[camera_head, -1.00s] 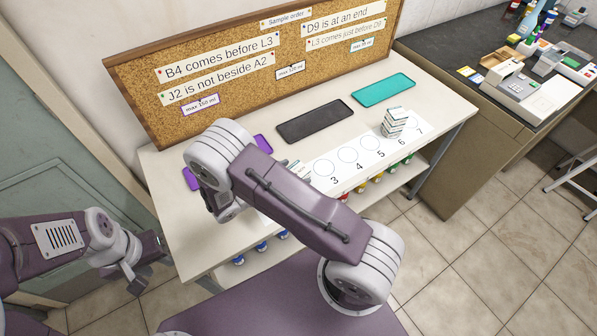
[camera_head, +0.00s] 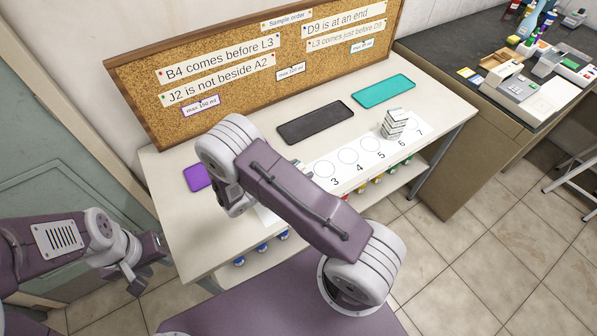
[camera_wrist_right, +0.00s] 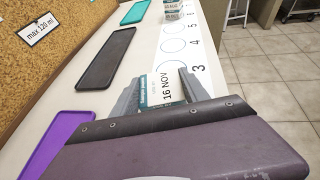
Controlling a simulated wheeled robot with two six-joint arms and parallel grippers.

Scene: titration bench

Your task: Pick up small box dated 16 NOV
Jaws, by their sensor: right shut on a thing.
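The small white box marked 16 NOV (camera_wrist_right: 162,88), with a teal label end, is between the two grey fingers of my right gripper (camera_wrist_right: 159,79) in the right wrist view. The fingers are shut on its sides, beside the circle marked 3. In the head view my right arm hides most of this gripper and the box. My left gripper (camera_head: 138,268) is at the lower left, off the table's left side; its finger opening is unclear.
A numbered white strip (camera_head: 349,172) runs along the table's front. A stack of small boxes (camera_head: 395,122) stands near circles 6 and 7. Purple (camera_head: 197,178), black (camera_head: 315,123) and teal (camera_head: 384,89) mats lie behind. A corkboard (camera_head: 225,75) borders the back.

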